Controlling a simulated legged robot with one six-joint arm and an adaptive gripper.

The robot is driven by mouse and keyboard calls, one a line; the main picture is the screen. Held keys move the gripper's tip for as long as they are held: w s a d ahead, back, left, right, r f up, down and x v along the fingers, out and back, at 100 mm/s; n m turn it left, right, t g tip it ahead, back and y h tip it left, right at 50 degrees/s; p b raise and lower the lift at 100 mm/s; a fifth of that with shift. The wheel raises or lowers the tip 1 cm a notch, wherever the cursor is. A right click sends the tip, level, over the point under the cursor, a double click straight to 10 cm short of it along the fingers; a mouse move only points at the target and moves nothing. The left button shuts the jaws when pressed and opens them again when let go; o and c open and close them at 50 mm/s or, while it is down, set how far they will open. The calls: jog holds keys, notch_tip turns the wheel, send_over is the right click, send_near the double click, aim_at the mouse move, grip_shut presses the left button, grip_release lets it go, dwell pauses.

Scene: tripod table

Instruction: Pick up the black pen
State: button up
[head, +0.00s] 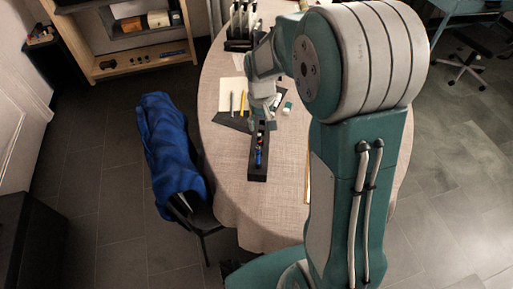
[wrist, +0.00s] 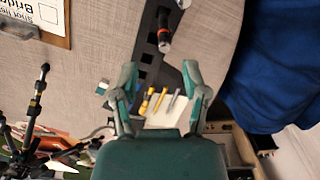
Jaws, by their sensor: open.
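I cannot make out a clearly black pen in either view. A slim grey pen-like item (head: 231,102) lies on cream paper (head: 226,86) beside a yellow one (head: 242,103). In the wrist view, the grey item (wrist: 174,101) lies beyond my gripper, next to yellow tools (wrist: 160,100). A narrow black tray (head: 257,174) holds red and blue items; in the wrist view, a dark cylinder with a red band (wrist: 164,30) is at this tray (wrist: 149,45). My gripper (wrist: 160,72) is open and empty, its fingers spread above the table. In the head view, my gripper (head: 263,112) hangs above the tray's far end.
The cloth-covered table (head: 232,208) has bare room at its near left. A small green-and-white item (head: 287,107) is right of my gripper. A black rack (head: 238,44) stands at the back. A chair with a blue cover (head: 170,140) is at left. A clipboard (wrist: 48,40) shows top left.

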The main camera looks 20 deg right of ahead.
aim_at(259, 136)
jog(key=f, duration=0.8)
jog(key=shift+s+a, duration=0.2)
jog(key=shift+a, duration=0.05)
grip_shut()
